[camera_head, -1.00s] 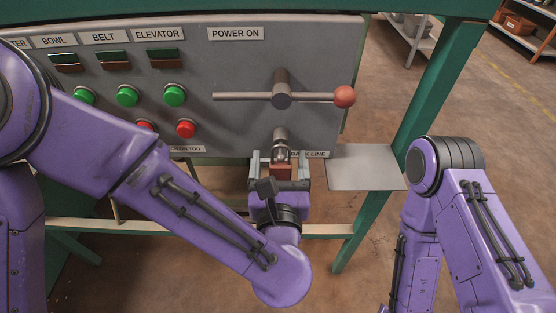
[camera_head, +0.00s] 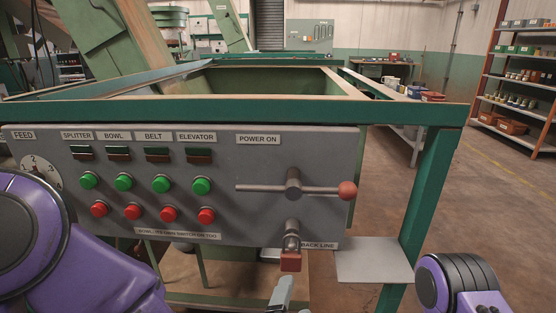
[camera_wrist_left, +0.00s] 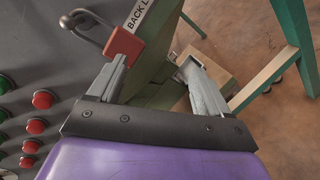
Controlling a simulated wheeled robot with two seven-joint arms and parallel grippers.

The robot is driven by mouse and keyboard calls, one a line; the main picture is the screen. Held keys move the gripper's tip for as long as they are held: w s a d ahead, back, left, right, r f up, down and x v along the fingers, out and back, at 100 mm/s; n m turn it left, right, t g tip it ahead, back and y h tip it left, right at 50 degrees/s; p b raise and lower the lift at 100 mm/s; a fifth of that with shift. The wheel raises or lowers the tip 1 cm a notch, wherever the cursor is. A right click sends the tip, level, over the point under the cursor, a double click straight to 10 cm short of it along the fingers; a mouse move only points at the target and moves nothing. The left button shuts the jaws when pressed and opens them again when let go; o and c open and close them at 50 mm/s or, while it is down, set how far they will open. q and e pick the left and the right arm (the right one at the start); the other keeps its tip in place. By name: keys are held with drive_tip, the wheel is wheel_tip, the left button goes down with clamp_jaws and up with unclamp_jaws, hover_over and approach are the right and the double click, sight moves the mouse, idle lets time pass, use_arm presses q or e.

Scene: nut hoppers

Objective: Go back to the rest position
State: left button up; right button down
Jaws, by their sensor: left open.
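A red padlock (camera_head: 291,262) hangs from a metal fitting (camera_head: 292,240) at the lower right of the grey control panel (camera_head: 100,225), beside the BACK LINE label. My left gripper (camera_wrist_left: 155,66) is open. In the left wrist view its fingers are apart with nothing between them. The padlock (camera_wrist_left: 124,46) shows there just beyond the tip of the left-hand finger; I cannot tell whether they touch. In the head view, only a fingertip of my left gripper (camera_head: 282,290) shows, below the padlock at the bottom edge. My right gripper is out of frame; part of its arm shows at the bottom right.
A lever with a red knob (camera_head: 347,190) sticks out above the padlock. A flat metal shelf (camera_head: 372,266) juts out at the panel's right, next to a green post (camera_head: 424,200). Open floor (camera_head: 490,230) lies to the right, with shelving behind.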

use_arm(q)
drive_tip(key=s+a+f+m+g+y+p, duration=0.2)
drive_tip(key=a+f+m+g+y+p, duration=0.3)
drive_tip(key=a+f+m, duration=0.85)
drive_tip(key=s+a+f+g+y+p, duration=0.1)
drive_tip(key=s+a+f+g+p, duration=0.1)
drive_tip(key=s+a+f, duration=0.3)
drive_tip(key=s+a+f+g+y+p, duration=0.1)
drive_tip(key=s+a+f+g, duration=0.4)
drive_tip(key=s+a, duration=0.7)
drive_tip(key=a, duration=0.2)
drive_tip(key=shift+a+f+g+y+p, duration=0.3)
drive_tip(key=shift+a+f+p, duration=0.05)
drive_tip(key=shift+a+p, duration=0.05)
